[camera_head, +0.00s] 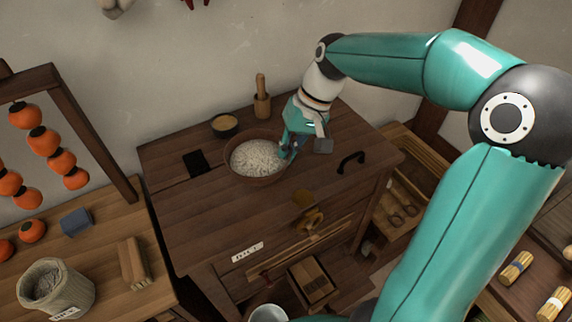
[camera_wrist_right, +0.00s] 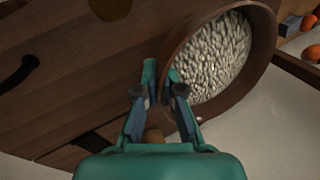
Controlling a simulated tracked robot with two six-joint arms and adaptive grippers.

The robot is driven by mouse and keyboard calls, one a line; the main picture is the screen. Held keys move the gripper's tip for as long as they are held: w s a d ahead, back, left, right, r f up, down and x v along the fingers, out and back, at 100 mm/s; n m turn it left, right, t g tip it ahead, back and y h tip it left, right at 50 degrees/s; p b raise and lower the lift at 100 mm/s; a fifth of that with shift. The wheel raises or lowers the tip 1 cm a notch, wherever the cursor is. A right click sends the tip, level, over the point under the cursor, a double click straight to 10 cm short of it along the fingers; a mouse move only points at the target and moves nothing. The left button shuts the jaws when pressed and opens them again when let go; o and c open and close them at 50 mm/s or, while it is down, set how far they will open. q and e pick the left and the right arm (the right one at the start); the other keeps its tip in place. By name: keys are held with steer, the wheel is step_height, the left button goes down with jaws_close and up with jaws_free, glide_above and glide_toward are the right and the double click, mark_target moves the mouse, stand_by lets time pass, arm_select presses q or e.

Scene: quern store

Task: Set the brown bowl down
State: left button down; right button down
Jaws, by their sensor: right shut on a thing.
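The brown bowl (camera_head: 232,164) is at the middle of the wooden chest's top in the head view, full of pale grain. My right gripper (camera_head: 287,150) is at the bowl's right side, shut on its rim. In the right wrist view the two fingers (camera_wrist_right: 162,80) pinch the near wall of the bowl (camera_wrist_right: 262,75). The bowl looks level and is at or very close to the chest top; I cannot tell whether its underside touches. My left gripper is not in view.
A dark square opening (camera_head: 197,164) lies left, and a black handle (camera_head: 351,161) right.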

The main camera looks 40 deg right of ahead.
steer(key=shift+f, duration=2.15)
steer(key=c, duration=1.3)
jaws_free()
steer(key=v, duration=1.2)
steer(key=shift+s, duration=0.15)
